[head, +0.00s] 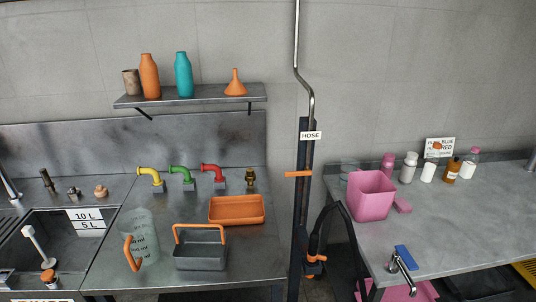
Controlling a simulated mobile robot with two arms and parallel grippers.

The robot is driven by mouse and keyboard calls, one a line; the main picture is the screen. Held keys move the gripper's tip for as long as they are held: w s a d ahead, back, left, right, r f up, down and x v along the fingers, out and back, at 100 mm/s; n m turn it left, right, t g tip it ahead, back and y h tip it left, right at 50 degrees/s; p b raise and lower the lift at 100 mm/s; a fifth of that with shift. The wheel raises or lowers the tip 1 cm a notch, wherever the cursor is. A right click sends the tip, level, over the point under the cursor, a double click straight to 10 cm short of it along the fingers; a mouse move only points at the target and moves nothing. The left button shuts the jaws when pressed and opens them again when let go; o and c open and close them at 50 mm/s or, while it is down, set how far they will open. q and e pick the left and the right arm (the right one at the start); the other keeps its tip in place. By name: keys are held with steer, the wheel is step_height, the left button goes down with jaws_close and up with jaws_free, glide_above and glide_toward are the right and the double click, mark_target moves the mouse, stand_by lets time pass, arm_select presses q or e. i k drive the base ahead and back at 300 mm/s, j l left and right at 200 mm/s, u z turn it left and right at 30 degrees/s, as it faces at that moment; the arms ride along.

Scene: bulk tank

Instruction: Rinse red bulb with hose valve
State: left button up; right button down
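A vertical metal pipe (304,80) with a HOSE label (311,135) runs down the wall between the two counters. An orange lever (298,174) sticks out level from its dark post. A black hose (332,212) loops beside the post, with an orange-marked fitting (314,259) low down. I cannot pick out a red bulb with certainty. A small orange-red item (437,146) shows at the wall sign (440,150), whose text is partly covered. Neither of my grippers is in view.
The left counter holds a clear jug (139,240), a grey basket (200,256), an orange tray (237,210) and yellow, green and red taps (212,172). The right counter holds a pink bin (371,196), several bottles (409,167) and a blue-handled tap (404,258). Its middle is clear.

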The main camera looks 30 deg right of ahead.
mark_target(307, 172)
steer(key=k+z, duration=0.1)
steer(key=z, duration=1.3)
steer(key=i+j, duration=0.4)
